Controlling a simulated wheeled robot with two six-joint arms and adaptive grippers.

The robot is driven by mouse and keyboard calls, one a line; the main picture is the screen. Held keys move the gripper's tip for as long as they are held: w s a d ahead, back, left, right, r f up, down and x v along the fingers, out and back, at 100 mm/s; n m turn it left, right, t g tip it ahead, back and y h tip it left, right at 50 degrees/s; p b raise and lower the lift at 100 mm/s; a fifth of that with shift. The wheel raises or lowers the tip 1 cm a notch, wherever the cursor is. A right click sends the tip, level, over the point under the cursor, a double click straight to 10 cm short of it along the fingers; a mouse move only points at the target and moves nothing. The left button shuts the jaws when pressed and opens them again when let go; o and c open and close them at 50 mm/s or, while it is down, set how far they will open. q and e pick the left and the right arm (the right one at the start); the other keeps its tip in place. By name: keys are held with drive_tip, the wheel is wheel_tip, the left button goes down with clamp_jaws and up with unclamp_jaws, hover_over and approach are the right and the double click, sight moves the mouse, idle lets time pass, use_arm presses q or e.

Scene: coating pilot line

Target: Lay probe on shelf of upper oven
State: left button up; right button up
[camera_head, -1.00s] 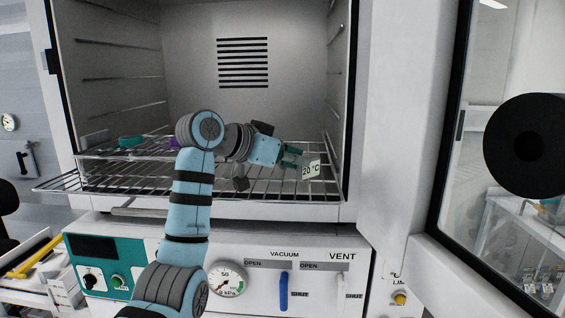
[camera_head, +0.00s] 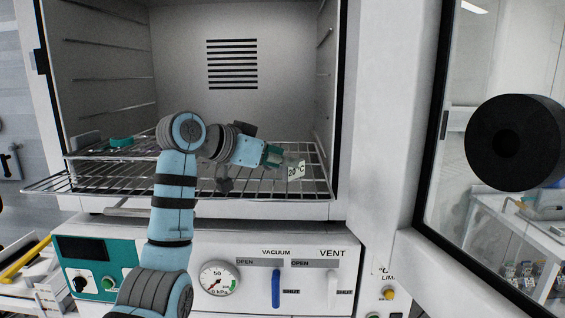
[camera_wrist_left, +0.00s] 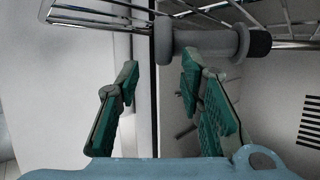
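The upper oven's wire shelf (camera_head: 110,180) sticks out of the open chamber in the head view. My left gripper (camera_head: 274,156) is over the right part of this shelf, pointing right, with teal fingers. In the left wrist view the left gripper (camera_wrist_left: 158,75) has its fingers spread apart, with nothing clamped between them. A grey cylindrical piece with a dark end (camera_wrist_left: 212,44), possibly the probe, is just beyond the fingertips, by the shelf wires (camera_wrist_left: 90,20). My right gripper is not in view.
A small teal item (camera_head: 121,142) is at the shelf's left. The chamber walls and a slotted vent (camera_head: 231,63) enclose the shelf. The open glass door (camera_head: 500,60) is at the right. A control panel with a gauge (camera_head: 219,279) and a blue vacuum lever (camera_head: 275,289) is below.

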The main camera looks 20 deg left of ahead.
use_arm(q)
drive_tip(key=b+v, duration=0.3)
drive_tip(key=v, duration=0.8)
drive_tip(key=shift+s, duration=0.25)
drive_tip(key=shift+w, duration=0.1)
